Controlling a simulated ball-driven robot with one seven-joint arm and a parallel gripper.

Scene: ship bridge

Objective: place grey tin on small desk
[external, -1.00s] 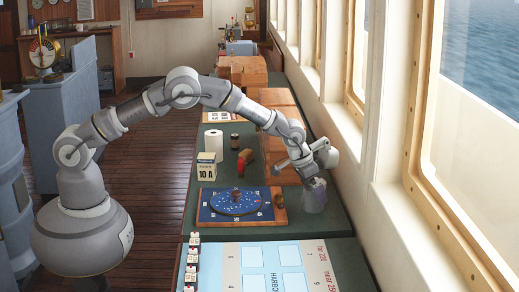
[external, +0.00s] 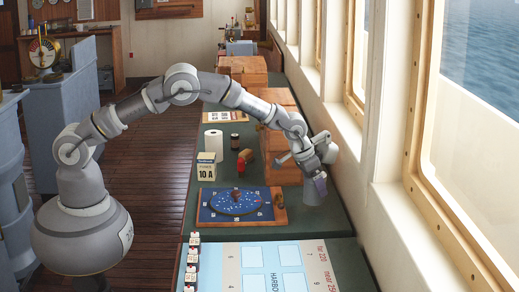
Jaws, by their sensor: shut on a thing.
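The grey tin (external: 311,194) is at the right side of the long green-topped counter (external: 320,222), by the window wall. My gripper (external: 319,182) reaches down to the tin from above and is shut on it at its upper right. The tin looks close to upright; whether its base is just clear of the counter is hard to tell. A small wooden desk (external: 117,68) stands at the back left against the far wall. I cannot tell for certain that it is the small desk named.
Left of the tin lie a blue round chart board (external: 217,212), a date block (external: 206,170), a white roll (external: 213,143) and a dark jar (external: 234,141). Wooden boxes (external: 283,150) stand behind. The wooden floor (external: 150,180) is open at left, beside blue-grey consoles (external: 65,120).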

